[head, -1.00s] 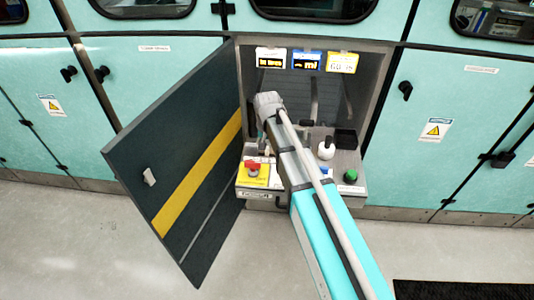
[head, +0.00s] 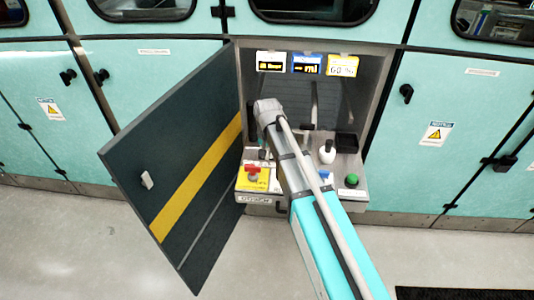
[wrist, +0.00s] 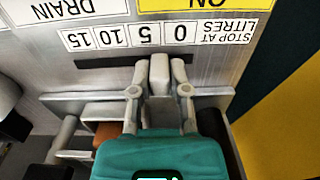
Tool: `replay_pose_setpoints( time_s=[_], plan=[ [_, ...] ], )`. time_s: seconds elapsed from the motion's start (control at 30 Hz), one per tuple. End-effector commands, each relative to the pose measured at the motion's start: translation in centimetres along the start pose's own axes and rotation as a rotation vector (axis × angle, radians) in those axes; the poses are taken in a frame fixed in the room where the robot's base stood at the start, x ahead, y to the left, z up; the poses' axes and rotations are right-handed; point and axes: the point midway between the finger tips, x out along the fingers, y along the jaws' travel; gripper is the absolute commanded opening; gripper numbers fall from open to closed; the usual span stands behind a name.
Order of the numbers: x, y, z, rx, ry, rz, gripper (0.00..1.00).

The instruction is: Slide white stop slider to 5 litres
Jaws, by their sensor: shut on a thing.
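The white stop slider (wrist: 160,72) shows in the wrist view as a pale block between my fingertips, at the dark slot below the scale. My gripper (wrist: 160,80) is shut on it. The "stop at litres" scale (wrist: 130,36) appears upside down, running 15, 10, 5, 0 from left to right. The slider stands between the 5 and the 0, seemingly a little nearer the 5. In the head view my arm reaches into the open cabinet, and hides the slider and scale.
The open dark door (head: 180,170) with a yellow stripe stands left of my arm. Three small displays (head: 305,63) hang above.

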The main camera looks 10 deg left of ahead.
Motion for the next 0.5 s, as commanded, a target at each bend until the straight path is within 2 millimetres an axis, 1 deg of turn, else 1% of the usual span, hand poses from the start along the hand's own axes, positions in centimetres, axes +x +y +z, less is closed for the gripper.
replay_pose_setpoints(
  time_s=[0.27, 0.4, 0.5],
  plan=[
    [0.0, 0.1, 0.0, 0.000, 0.000, 0.000, 0.00],
    [0.0, 0.9, 0.1, 0.001, 0.000, 0.000, 0.00],
    [0.0, 1.1, 0.0, 0.000, 0.000, 0.000, 0.00]
  ],
)
